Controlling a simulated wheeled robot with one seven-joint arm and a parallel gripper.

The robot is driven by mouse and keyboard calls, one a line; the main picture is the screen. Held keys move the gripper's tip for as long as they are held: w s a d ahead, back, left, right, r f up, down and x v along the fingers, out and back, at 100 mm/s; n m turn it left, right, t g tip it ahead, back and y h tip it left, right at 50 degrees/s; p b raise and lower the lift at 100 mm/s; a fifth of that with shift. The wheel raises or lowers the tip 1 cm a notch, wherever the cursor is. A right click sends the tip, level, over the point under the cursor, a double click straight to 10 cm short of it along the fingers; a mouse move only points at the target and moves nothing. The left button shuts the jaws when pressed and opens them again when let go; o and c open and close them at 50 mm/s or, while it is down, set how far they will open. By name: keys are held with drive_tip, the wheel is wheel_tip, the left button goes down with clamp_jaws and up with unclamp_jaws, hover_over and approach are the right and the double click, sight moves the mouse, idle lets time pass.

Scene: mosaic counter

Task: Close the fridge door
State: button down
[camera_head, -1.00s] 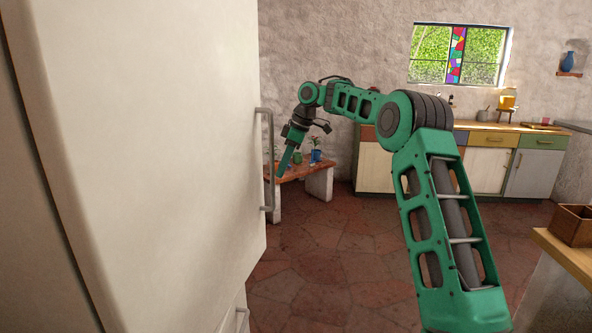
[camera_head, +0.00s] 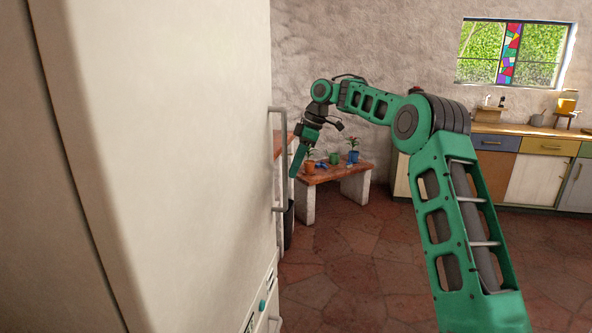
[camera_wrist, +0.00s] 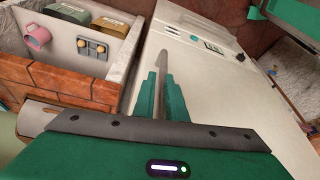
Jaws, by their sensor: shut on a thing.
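The white fridge door (camera_head: 190,150) fills the left of the head view. Its grey vertical bar handle (camera_head: 284,165) is near the door's right edge. My gripper (camera_head: 293,175) is at the handle, pointing down. In the wrist view its two green fingers (camera_wrist: 162,98) lie on either side of the handle bar (camera_wrist: 163,78) and are shut on it. The white fridge front (camera_wrist: 225,100) lies to their right. How wide the door stands open cannot be told.
A low bench (camera_head: 330,175) with potted plants stands beyond my gripper, with a dark bin (camera_head: 289,228) near it. A counter (camera_head: 535,132) is at the back right. Tiled floor (camera_head: 350,260) is clear. The wrist view shows a brick-edged ledge (camera_wrist: 70,80) and a pink mug (camera_wrist: 36,38).

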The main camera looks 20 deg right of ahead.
drive_tip(key=shift+w+a+r, duration=0.1)
drive_tip(key=shift+a+r, duration=0.05)
drive_tip(key=shift+a, duration=0.85)
drive_tip(key=s+d+r, duration=0.2)
drive_tip(key=d+r, duration=0.7)
drive_tip(key=s+a+f+m+h, duration=0.15)
drive_tip(key=s+m, duration=0.45)
drive_tip(key=s, duration=0.7)
drive_tip(key=s+d+f+m, duration=0.4)
drive_tip(key=s+f+m, duration=0.1)
drive_tip(key=s, duration=0.9)
drive_tip(key=s+d+f+m+h, duration=0.1)
drive_tip(key=s+d+f+m, duration=0.3)
drive_tip(key=s, duration=1)
drive_tip(key=s+d+f+m+g+h, duration=0.1)
drive_tip(key=s+d+f+m, duration=0.2)
drive_tip(key=s, duration=1.1)
wheel_tip(320, 180, down, 6)
drive_tip(key=m, duration=0.3)
drive_tip(key=shift+d, duration=0.4)
